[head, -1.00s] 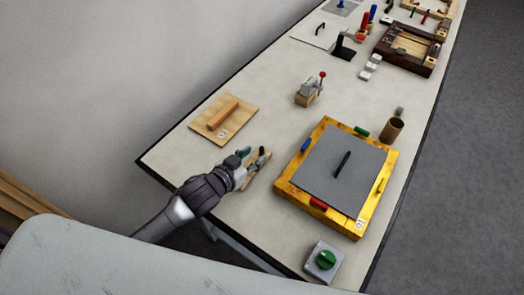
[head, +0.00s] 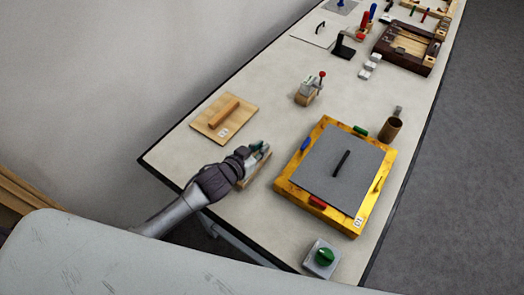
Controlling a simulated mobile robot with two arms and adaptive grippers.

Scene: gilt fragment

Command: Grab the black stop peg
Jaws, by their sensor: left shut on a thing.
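My left gripper (head: 259,152) reaches in from the left, low over a small wooden block (head: 252,177) near the table's left edge. It is shut on a small dark thing at this block, which I take to be the black stop peg; the fingers hide most of it, so I cannot tell whether it still sits in the block. My right gripper is not in view.
Right of the gripper stands a yellow frame (head: 283,187) with a grey plate (head: 325,180) and black handle. A wooden board (head: 206,124), toggle clamp (head: 309,90), green-knob box (head: 322,258) and brown cup (head: 391,129) stand around. The table between board and clamp is clear.

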